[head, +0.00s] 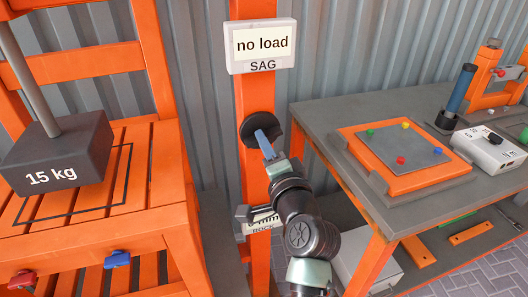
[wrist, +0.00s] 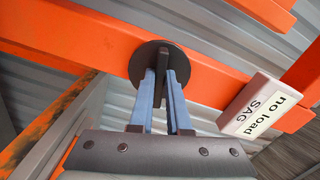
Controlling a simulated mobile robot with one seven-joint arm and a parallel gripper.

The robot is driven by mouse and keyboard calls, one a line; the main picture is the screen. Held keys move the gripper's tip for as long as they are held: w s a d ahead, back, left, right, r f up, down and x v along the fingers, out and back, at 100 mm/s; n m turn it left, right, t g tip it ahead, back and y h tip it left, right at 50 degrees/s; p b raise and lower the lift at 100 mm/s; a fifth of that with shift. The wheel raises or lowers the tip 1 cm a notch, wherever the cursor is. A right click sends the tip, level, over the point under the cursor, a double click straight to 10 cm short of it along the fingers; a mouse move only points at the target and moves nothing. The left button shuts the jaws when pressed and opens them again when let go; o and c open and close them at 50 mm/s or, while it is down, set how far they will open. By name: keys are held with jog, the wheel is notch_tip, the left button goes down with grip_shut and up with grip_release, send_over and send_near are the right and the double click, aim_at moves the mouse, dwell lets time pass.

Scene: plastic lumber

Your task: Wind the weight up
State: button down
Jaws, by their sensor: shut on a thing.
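The dark weight (head: 58,152) marked "15 kg" hangs on a grey rod over the orange slatted chair seat (head: 150,172), above a dark outlined square. I cannot tell whether it touches the slats. A round black knob (head: 248,128) with a raised bar is on the orange upright post. My gripper (head: 266,146) reaches it from the front. In the wrist view, the blue fingers of my gripper (wrist: 166,78) are closed on the bar of the knob (wrist: 142,62), one on each side. A sign (head: 262,46) above the knob reads "no load" and "SAG".
A second label (head: 262,222) marked "BACK" on the post is partly hidden by my arm. A grey bench (head: 330,112) with an orange-framed board (head: 400,180) stands close on the right.

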jog(key=shift+w+d+n+b, duration=0.1)
jog(key=shift+d+n+b, duration=0.1)
jog(key=shift+n+b, duration=4.2)
jog(key=shift+w+d+n+b, duration=0.15)
jog(key=shift+n+b, duration=2.2)
jog(key=shift+n, duration=4.05)
jog(key=shift+s+d+n+b, duration=0.1)
jog(key=shift+d+n+b, duration=0.15)
jog(key=shift+n+b, duration=4.15)
jog(key=n+p, duration=0.2)
jog(key=shift+r+n, duration=0.1)
jog(key=shift+n, duration=0.2)
jog(key=c, duration=0.9)
grip_release()
